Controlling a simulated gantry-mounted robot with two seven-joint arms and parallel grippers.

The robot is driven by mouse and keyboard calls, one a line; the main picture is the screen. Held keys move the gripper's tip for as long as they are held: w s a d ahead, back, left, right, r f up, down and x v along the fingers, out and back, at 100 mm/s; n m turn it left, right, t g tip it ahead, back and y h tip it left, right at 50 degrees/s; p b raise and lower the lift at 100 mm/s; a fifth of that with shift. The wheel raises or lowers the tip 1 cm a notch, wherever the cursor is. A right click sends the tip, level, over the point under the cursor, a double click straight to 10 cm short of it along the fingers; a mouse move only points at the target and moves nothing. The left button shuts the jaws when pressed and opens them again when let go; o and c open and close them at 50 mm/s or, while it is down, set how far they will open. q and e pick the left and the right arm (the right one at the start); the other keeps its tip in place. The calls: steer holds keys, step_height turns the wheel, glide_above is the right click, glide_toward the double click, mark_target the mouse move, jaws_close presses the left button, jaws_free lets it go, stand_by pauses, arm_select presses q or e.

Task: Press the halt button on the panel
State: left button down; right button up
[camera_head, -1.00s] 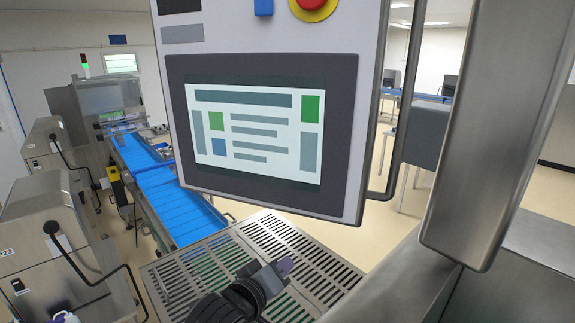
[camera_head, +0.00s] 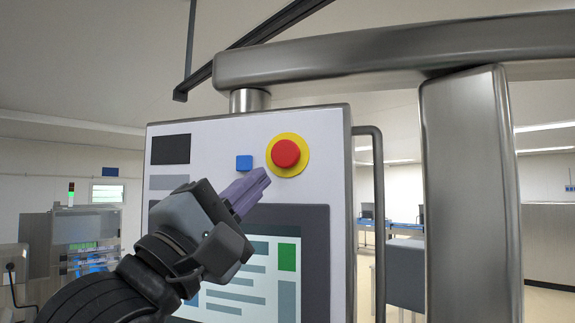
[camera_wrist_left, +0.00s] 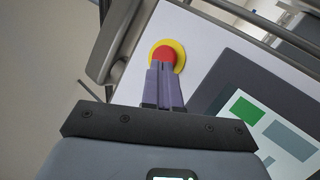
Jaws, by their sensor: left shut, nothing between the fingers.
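The halt button is a red round button (camera_head: 286,154) on a yellow disc, at the upper right of the panel (camera_head: 210,130). It also shows in the left wrist view (camera_wrist_left: 164,54), just beyond the fingertips. My left gripper (camera_head: 262,178) is shut and empty, its purple fingers pointing up and right towards the button. In the head view the fingertips are just below and left of the yellow disc. In the left wrist view the fingertips (camera_wrist_left: 163,66) overlap the button's lower edge. I cannot tell whether they touch it. My right gripper is not in view.
A screen (camera_head: 315,260) fills the panel below. A steel arm (camera_head: 380,60) and post (camera_head: 470,190) stand above and right of the panel, with a handle rail (camera_head: 378,200) along its right edge.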

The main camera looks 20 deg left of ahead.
mark_target(275, 157)
arm_select(q)
steer(key=shift+t+h, duration=0.3)
steer(key=shift+h, duration=0.5)
steer(key=s+r, duration=0.2)
steer(key=r, duration=0.1)
steer(key=s+r, duration=0.1)
steer(key=shift+d+r, duration=0.3)
steer(key=shift+d, duration=0.1)
steer(key=shift+w, duration=0.2)
steer(key=w+p, duration=0.2)
steer(key=w, duration=0.6)
steer(key=shift+p, duration=0.3)
steer(key=shift+w, duration=0.3)
steer(key=shift+w, duration=0.15)
stand_by(0.6)
steer(key=shift+w+p, duration=0.25)
steer(key=shift+p, duration=0.05)
